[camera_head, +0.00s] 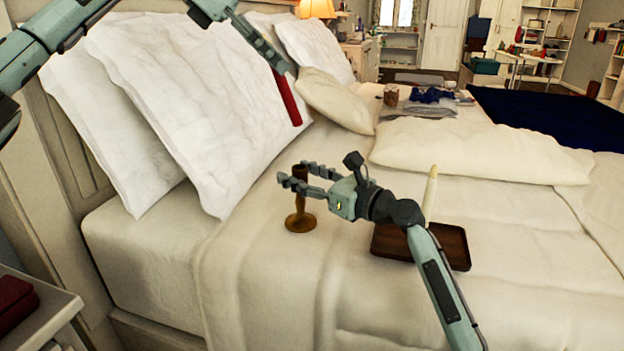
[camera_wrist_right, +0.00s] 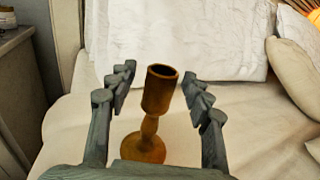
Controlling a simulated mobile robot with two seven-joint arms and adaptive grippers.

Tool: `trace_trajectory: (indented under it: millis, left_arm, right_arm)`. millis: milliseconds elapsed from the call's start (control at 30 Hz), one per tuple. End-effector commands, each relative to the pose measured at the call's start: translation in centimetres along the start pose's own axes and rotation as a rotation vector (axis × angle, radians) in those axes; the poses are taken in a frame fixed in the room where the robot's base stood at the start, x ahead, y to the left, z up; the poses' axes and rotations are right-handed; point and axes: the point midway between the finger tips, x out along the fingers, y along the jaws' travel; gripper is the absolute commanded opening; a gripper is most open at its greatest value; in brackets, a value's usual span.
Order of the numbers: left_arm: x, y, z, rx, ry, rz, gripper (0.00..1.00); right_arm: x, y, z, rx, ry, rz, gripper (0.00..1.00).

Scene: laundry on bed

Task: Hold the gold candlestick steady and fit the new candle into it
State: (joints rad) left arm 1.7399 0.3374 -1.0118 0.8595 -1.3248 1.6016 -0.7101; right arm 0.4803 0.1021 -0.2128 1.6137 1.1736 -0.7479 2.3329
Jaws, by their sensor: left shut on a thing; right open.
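The gold candlestick (camera_head: 300,222) stands upright on the bed, with an empty, open cup at its top. In the right wrist view the candlestick (camera_wrist_right: 150,125) stands between the two fingers of my right gripper (camera_wrist_right: 160,84). My right gripper (camera_head: 307,174) is open around its upper part, with a gap showing on each side in the wrist view. My left gripper (camera_head: 279,66) is shut on the upper end of a red candle (camera_head: 288,102). The red candle hangs slightly tilted in front of the white pillows, above and apart from the candlestick.
A dark brown tray (camera_head: 456,246) lies on the bed right of the candlestick, partly hidden by my right arm. White pillows (camera_head: 200,90) lean at the headboard. The bedding left of the candlestick is clear.

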Motion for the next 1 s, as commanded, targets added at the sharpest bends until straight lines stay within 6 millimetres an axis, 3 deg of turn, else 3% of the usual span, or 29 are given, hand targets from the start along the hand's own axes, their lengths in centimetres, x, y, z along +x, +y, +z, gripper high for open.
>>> trace_trajectory:
  millis: [267, 700, 1000]
  left_arm:
    - [-0.01, -0.01, 0.02, 0.0, 0.0, 0.0, 0.0]
    - [-0.01, -0.01, 0.02, 0.0, 0.0, 0.0, 0.0]
    - [0.17, -0.07, 0.06, -0.008, 0.007, 0.01, 0.0]
  right_arm:
    - [0.18, -0.01, -0.05, 0.0, 0.001, 0.0, 0.5]
    - [0.14, -0.01, -0.05, 0.0, 0.001, 0.0, 0.0]
    - [0.13, -0.02, -0.06, 0.0, 0.001, 0.0, 0.0]
